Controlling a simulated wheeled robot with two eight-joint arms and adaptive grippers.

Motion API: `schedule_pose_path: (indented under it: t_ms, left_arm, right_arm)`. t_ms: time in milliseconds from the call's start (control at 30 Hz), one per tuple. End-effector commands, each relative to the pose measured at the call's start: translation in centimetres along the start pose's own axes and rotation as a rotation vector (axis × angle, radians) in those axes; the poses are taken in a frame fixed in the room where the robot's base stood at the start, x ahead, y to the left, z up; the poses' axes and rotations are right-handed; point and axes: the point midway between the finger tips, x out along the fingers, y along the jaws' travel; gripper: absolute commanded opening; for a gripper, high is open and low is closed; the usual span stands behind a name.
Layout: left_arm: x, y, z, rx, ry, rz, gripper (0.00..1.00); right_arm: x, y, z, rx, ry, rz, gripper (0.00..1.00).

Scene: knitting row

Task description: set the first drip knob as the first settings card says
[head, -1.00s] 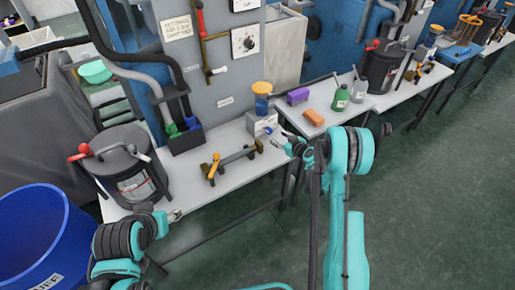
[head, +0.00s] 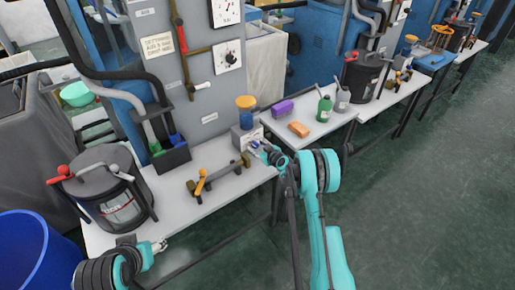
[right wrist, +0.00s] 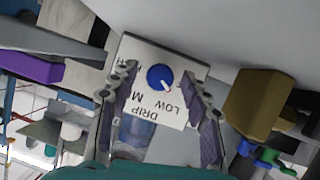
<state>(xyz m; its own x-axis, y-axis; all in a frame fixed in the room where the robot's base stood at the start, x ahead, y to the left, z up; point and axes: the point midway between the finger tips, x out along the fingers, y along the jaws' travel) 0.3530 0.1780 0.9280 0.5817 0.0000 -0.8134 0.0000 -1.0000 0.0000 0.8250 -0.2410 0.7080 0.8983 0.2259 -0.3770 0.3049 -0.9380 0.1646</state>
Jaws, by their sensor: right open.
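The first drip knob (right wrist: 160,78) is a blue dial on a white plate (right wrist: 188,66) marked DRIP, LOW and other partly hidden words. Its white mark points roughly toward LOW. In the head view the plate's small grey box (head: 240,139) stands under a yellow-topped jar (head: 245,104). My right gripper (head: 262,149) is open in front of the box; in the right wrist view its fingers (right wrist: 160,105) stand either side of the knob, apart from it. My left gripper (head: 160,245) is low at left.
A brass bar with an orange-yellow lever (head: 201,183) lies on the white table. A grey lidded pot (head: 105,185) is left, a black holder (head: 170,158) behind. A purple block (head: 282,108), orange block (head: 299,129) and green bottle (head: 324,109) stand right.

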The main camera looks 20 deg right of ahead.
Motion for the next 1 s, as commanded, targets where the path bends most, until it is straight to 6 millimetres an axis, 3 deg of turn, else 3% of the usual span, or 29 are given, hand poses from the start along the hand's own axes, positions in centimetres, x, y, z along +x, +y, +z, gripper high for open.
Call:
schedule_pose_path:
  t_ms: [33, 200, 667, 1000]
  left_arm:
    - [-0.01, 0.00, -0.01, 0.000, 0.000, 0.000, 0.53]
    - [-0.01, 0.00, -0.01, 0.000, 0.000, 0.000, 0.53]
    - [0.00, 0.00, 0.00, 0.000, 0.000, 0.000, 0.53]
    - [0.00, 0.00, 0.00, 0.000, 0.000, 0.000, 0.53]
  right_arm:
    - [-0.02, 0.00, -0.01, 0.000, 0.000, 0.000, 0.45]
    - [-0.02, 0.00, -0.01, 0.000, 0.000, 0.000, 0.00]
    - [-0.02, 0.11, 0.00, 0.063, -0.002, -0.026, 0.00]
    - [0.00, 0.38, 0.03, 0.301, -0.011, -0.126, 0.00]
